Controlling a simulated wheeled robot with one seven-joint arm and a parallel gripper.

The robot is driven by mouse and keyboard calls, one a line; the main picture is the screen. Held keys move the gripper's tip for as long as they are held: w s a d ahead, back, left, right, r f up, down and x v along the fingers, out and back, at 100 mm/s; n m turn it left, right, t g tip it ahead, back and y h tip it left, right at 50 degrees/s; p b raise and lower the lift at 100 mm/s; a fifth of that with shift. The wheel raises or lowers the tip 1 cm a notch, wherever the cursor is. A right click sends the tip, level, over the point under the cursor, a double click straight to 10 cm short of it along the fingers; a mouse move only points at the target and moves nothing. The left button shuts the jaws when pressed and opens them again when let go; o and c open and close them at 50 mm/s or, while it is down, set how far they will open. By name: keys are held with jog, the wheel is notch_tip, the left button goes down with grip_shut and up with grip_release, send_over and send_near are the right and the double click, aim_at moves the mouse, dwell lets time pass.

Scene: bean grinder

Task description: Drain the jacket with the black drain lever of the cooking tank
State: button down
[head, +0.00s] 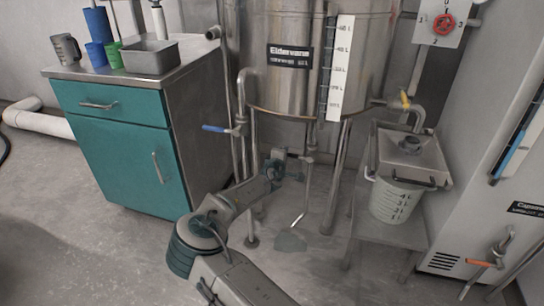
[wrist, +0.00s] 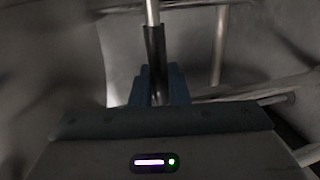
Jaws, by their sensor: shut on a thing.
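The steel cooking tank (head: 290,75) stands on legs in the middle of the head view. In the wrist view, the black drain lever (wrist: 154,45) is a dark sleeve on a thin metal rod. My gripper (wrist: 159,86) is shut around the lower part of this sleeve, with a blue finger on each side. In the head view, my gripper (head: 300,170) is under the tank beside a thin drain pipe (head: 302,205). The lever's pivot is hard to make out there. A dark patch (head: 290,240) lies on the floor near the pipe's lower end.
A blue-handled valve (head: 216,128) is on the tank's left pipe, and a yellow-handled valve (head: 404,98) is on the right. A teal cabinet (head: 120,140) stands left. Tank legs (head: 337,180) flank my arm.

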jog(key=shift+f, duration=0.15)
dwell(0.3)
jog(key=c, duration=1.5)
grip_release()
jog(key=shift+o, duration=0.2)
jog(key=p+v, duration=0.4)
jog(key=v, duration=0.9)
jog(key=shift+s, duration=0.4)
jog(key=shift+a, duration=0.15)
